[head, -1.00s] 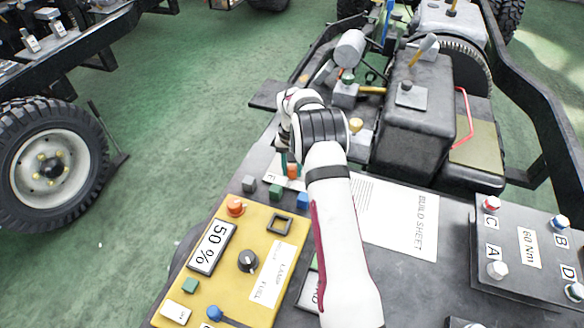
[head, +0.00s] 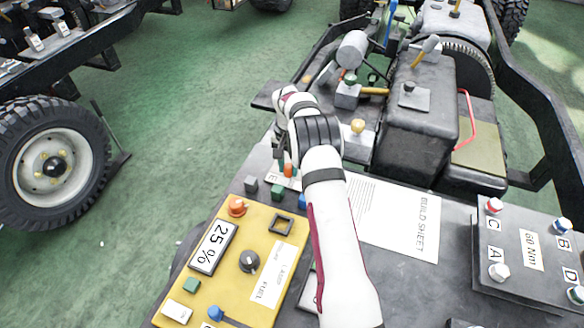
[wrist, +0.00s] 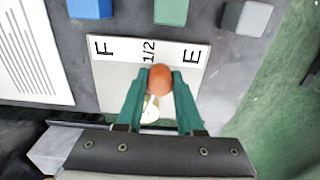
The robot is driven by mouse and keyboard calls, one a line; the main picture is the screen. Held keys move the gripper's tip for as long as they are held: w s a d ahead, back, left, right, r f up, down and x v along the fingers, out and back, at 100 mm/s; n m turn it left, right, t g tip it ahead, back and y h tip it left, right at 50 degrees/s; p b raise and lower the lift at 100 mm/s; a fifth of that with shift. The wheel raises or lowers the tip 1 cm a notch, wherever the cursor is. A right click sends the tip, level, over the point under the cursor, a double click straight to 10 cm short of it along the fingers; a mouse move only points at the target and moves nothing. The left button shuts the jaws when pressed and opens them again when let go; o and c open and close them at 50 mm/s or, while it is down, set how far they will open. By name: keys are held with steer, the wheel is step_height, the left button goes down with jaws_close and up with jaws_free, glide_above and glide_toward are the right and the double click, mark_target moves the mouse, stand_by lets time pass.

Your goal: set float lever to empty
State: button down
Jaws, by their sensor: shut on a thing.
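The float lever has an orange knob (wrist: 159,80), which also shows in the head view (head: 289,170). It stands over a white scale plate (wrist: 108,76) marked F, 1/2 and E; in the wrist view the knob is just right of the 1/2 mark, on the side of E. My gripper (wrist: 159,88) is shut on the knob, one green finger on each side. The lever's base is partly hidden below the knob. On the yellow panel (head: 276,232) a display (head: 213,248) reads 25 %.
Grey (head: 251,184), green (head: 277,192) and blue (head: 302,201) blocks stand beside the scale plate. A build sheet (head: 400,215) lies to the right on the dark bench. A black box (head: 420,120) stands behind my arm.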

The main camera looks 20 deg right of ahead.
steer(key=shift+w+a+m, duration=0.2)
steer(key=shift+w+m, duration=0.25)
steer(key=shift+m, duration=0.35)
steer(key=shift+w+a+m, duration=0.15)
steer(key=shift+w+m, duration=0.3)
steer(key=shift+m, duration=0.35)
steer(key=shift+r, duration=0.1)
steer(key=c, duration=0.5)
jaws_free()
steer(key=shift+c, duration=0.2)
step_height(320, 180, up, 16)
steer(key=shift+f, duration=0.2)
